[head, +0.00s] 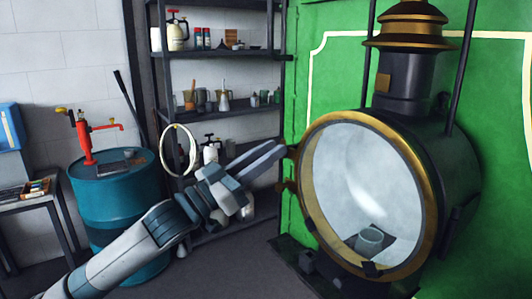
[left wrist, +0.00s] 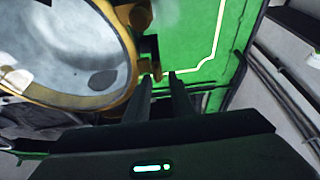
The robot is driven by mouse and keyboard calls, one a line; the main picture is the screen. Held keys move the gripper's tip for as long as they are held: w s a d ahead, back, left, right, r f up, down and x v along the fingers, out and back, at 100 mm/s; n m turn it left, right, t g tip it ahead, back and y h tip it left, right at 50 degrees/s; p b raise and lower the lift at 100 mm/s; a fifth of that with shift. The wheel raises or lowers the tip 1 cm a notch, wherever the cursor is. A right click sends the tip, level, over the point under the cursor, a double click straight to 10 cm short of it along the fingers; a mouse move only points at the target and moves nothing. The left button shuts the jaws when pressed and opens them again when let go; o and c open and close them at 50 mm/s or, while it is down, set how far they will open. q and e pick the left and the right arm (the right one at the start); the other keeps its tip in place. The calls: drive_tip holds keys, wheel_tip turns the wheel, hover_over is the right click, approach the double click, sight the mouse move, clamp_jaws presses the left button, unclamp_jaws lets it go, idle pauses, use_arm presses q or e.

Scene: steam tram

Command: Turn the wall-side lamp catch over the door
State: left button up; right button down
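The big black lamp (head: 462,170) stands against the green wall. Its round glass door (head: 352,185) has a brass rim (head: 428,190) and appears closed. Small brass-and-dark fittings stick out from the rim's wall side; the lower one (head: 284,187) shows in the head view. In the left wrist view a dark block (left wrist: 149,46) sits with brass pieces beside the rim; I cannot tell which part is the catch. My left gripper (head: 281,149) is at the rim's left edge, fingers apart. In the left wrist view, a brass piece (left wrist: 150,70) is close to its left fingertip (left wrist: 160,75); contact is unclear. My right gripper is not seen.
A shelf rack (head: 225,112) with bottles and cups stands behind my left arm. A teal drum (head: 115,205) with a red pump (head: 84,138) is at the left. A small table (head: 30,195) stands at the far left. Grey floor is free in front.

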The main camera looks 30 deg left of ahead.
use_arm(q)
clamp_jaws()
drive_tip(key=shift+r, duration=0.1)
